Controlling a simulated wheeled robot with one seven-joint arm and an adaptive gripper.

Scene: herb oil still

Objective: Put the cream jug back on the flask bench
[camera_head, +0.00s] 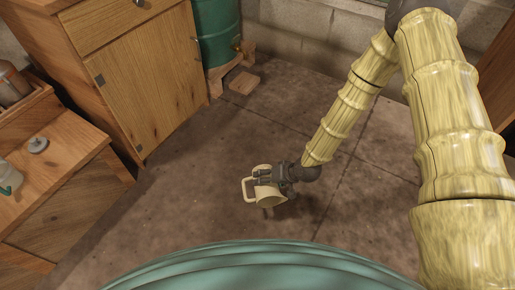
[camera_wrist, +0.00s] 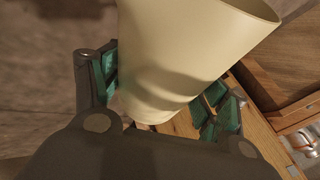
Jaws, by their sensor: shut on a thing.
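The cream jug (camera_head: 270,197) is in my gripper (camera_head: 266,178), held in the air above the stone floor in the head view. Its handle (camera_head: 246,188) points left. In the wrist view the jug (camera_wrist: 180,50) sits between the green finger pads of my gripper (camera_wrist: 160,90) and looks tilted, with its wide rim at the upper right. A wooden bench (camera_head: 75,143) at the left edge of the head view carries a glass flask (camera_head: 9,180) with green in it, cut by the frame. I cannot tell for certain that this is the flask bench.
A small grey object (camera_head: 38,145) and a wooden tray (camera_head: 35,98) with a brown jar (camera_head: 12,78) are at the left. A wooden cabinet (camera_head: 135,85) and a green drum (camera_head: 218,35) stand behind. The floor (camera_head: 180,190) between bench and jug is clear.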

